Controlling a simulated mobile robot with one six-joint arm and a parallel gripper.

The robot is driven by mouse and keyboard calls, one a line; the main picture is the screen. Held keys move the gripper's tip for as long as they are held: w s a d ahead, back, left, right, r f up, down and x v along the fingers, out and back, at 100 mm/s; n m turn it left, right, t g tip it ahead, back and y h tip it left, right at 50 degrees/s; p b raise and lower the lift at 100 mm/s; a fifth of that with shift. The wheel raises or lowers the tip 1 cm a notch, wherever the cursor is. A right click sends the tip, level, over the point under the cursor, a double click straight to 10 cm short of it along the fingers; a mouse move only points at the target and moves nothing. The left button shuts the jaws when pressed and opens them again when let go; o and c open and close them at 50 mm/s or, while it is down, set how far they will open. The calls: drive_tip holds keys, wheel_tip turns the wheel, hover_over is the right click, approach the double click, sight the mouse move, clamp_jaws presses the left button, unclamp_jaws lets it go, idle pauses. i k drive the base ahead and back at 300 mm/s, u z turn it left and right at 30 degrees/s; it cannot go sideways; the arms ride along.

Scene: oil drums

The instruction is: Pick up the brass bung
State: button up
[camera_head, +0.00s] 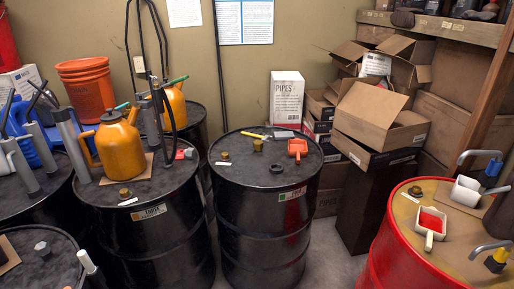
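Small brass-coloured bungs show on several drum tops. Another brass bung (125,193) is near the front of the left black drum's lid (165,185). A third brass-coloured bung (415,190) is near the back left of the red drum's lid (455,255). I cannot tell whether each is screwed in or loose. My gripper is not in view.
The centre drum also carries a yellow-handled hammer (256,136), a red scoop (297,148) and a grey ring-shaped fitting (277,169). An orange jug (119,145) stands on the left drum. Cardboard boxes (380,115) stand behind.

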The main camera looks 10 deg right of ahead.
sight(258, 146)
drive_tip(key=z, duration=0.1)
drive_tip(key=k, duration=0.3)
drive_tip(key=u, duration=0.8)
drive_tip(key=i, duration=0.7)
